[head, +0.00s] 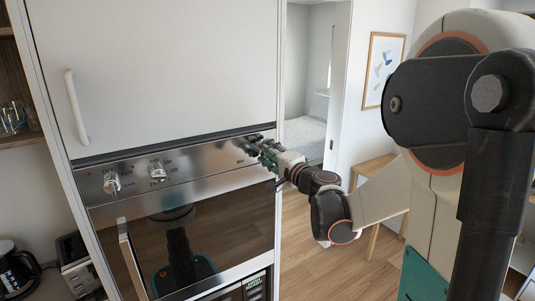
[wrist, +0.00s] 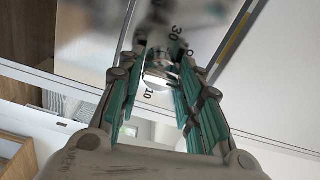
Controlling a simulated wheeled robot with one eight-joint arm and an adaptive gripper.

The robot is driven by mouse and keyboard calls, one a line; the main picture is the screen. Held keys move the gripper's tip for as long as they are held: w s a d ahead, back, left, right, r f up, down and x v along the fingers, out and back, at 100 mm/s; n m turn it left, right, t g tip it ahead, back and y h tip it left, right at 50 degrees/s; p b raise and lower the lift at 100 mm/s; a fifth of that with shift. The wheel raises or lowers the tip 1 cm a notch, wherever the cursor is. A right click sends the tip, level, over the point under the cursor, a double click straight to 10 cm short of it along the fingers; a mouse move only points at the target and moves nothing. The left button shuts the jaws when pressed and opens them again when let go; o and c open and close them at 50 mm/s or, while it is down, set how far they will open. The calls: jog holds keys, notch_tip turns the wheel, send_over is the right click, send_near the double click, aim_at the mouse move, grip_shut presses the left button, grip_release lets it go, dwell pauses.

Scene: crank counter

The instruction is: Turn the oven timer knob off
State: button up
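The timer knob (wrist: 158,76) is a shiny metal knob in the wrist view, with dial marks such as 10 and 30 printed around it. My gripper (wrist: 160,50) has its two teal-padded fingers apart, one on each side of the knob. A narrow gap seems to show beside the knob, so I see no firm grip. In the head view my gripper (head: 256,148) is at the right end of the steel oven control panel (head: 205,166) and hides the timer knob there. The knob's exact pointer position is not readable.
Two other knobs, a left one (head: 112,183) and a middle one (head: 157,172), sit on the panel. The glass oven door (head: 235,225) with its handle (head: 130,258) is below. A white cabinet door (head: 160,70) is above. Open floor (head: 310,260) lies to the right.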

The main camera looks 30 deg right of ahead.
jog(key=shift+o, duration=1.2)
jog(key=s, duration=0.7)
jog(key=shift+s+d, duration=0.2)
jog(key=shift+s, duration=0.05)
